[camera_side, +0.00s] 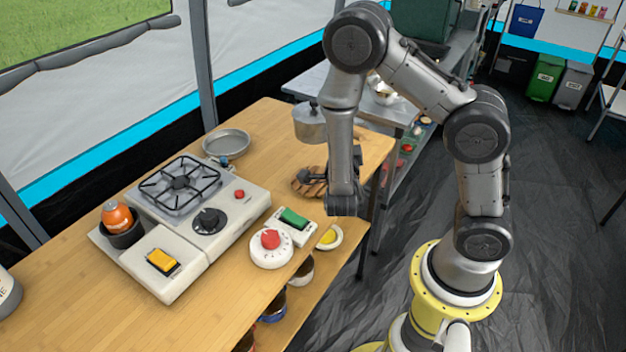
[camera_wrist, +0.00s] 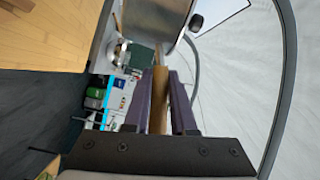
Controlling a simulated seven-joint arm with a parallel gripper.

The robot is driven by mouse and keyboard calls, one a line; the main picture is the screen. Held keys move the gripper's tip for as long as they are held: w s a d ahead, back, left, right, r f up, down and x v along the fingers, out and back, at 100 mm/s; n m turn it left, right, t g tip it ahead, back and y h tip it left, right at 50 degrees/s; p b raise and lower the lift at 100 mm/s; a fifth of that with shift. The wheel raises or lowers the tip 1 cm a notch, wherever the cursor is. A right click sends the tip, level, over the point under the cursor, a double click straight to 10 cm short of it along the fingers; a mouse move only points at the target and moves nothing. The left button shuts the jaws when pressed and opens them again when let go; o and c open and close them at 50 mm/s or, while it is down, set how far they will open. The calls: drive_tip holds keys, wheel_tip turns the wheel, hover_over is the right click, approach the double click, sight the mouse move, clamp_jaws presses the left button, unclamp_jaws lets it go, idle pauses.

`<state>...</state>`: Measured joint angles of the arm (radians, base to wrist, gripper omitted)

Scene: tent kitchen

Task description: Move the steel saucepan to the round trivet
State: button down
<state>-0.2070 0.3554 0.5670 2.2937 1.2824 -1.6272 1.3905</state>
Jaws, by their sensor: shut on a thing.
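The steel saucepan (camera_side: 310,125), with its lid and dark knob on, appears in the side view held up above the far right part of the wooden table. The round trivet (camera_side: 308,183), brown and slatted, lies on the table, lower in the picture than the saucepan and partly covered by my arm. My gripper (camera_wrist: 163,82) is shut on the saucepan's wooden handle (camera_wrist: 159,105) in the wrist view, with part of the grey pan (camera_wrist: 150,17) beyond the fingers. In the side view my arm hides the fingers and most of the handle. The gap between pan and trivet is hard to judge.
A gas stove (camera_side: 185,205) with an orange-topped item at its left fills the middle of the table (camera_side: 100,285). A shallow metal dish (camera_side: 227,143) stands behind it. A red-knobbed timer (camera_side: 271,248), a green-topped item (camera_side: 293,222) and a small yellow-centred bowl (camera_side: 329,237) are near the front edge.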

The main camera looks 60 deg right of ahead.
drive_tip(key=shift+s+a+r+m+g+h, duration=0.35)
drive_tip(key=shift+s+a+g, duration=0.25)
drive_tip(key=shift+s+a, duration=2.35)
drive_tip(key=shift+s+a+r+m+g+h, duration=0.4)
drive_tip(key=shift+s+a, duration=1.05)
drive_tip(key=shift+s, duration=3)
drive_tip(key=shift+w+d+f, duration=0.65)
drive_tip(key=shift+w+f, duration=1.5)
drive_tip(key=shift+w, duration=0.05)
drive_tip(key=shift+w+d+f, duration=0.7)
drive_tip(key=shift+w+f, duration=1.45)
drive_tip(key=shift+w, duration=0.05)
drive_tip(key=shift+w+d+f, duration=0.65)
drive_tip(key=shift+w+f, duration=1.5)
drive_tip(key=shift+w, duration=0.05)
drive_tip(key=c, duration=0.7)
unclamp_jaws()
drive_tip(key=shift+f, duration=0.15)
drive_tip(key=shift+c, duration=0.2)
